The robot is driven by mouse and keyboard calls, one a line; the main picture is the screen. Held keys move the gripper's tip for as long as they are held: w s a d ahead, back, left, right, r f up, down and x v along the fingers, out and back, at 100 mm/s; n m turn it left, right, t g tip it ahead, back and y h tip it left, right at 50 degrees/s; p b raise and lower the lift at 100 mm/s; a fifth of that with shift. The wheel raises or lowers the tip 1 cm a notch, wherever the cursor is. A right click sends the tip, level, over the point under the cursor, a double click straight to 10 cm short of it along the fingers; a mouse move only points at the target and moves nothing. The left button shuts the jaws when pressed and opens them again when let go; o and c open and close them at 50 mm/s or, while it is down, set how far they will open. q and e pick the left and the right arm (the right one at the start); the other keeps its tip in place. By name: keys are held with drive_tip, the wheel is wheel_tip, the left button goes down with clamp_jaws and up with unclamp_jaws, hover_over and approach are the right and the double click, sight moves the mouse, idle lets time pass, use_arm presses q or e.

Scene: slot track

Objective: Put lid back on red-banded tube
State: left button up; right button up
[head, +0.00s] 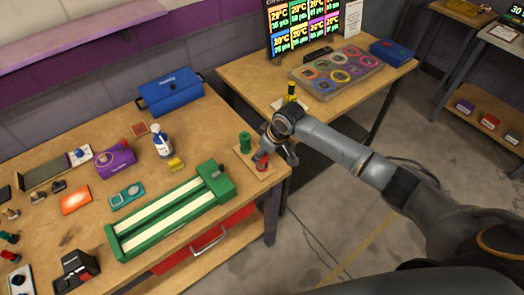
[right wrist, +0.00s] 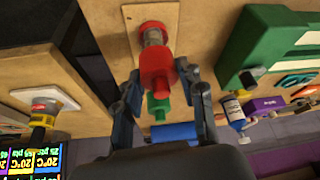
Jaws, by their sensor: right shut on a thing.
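The red-banded tube (right wrist: 152,38) stands on a small wooden board near the right end of the workbench, with a clear grey section and a red band showing. My right gripper (right wrist: 158,72) is shut on the red lid (right wrist: 157,74), holding it in line with the tube; I cannot tell whether it is fully seated. In the head view my right gripper (head: 275,152) partly covers the red piece (head: 262,163). My left gripper is not in view.
A green tube or lid (head: 245,141) stands close beside my right gripper. A green slot track (head: 165,215) lies to the left. The small board (head: 262,176) is near the bench edge. A yellow-and-black bottle (head: 291,92) stands on the second table.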

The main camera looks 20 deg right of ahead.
drive_tip(key=shift+p, duration=0.3)
idle(0.7)
drive_tip(key=shift+f, duration=0.1)
drive_tip(key=o, duration=1.3)
drive_tip(key=shift+r+p, duration=2.55)
drive_tip(key=shift+r, duration=0.05)
drive_tip(key=shift+r+p, duration=0.3)
drive_tip(key=shift+r, duration=0.65)
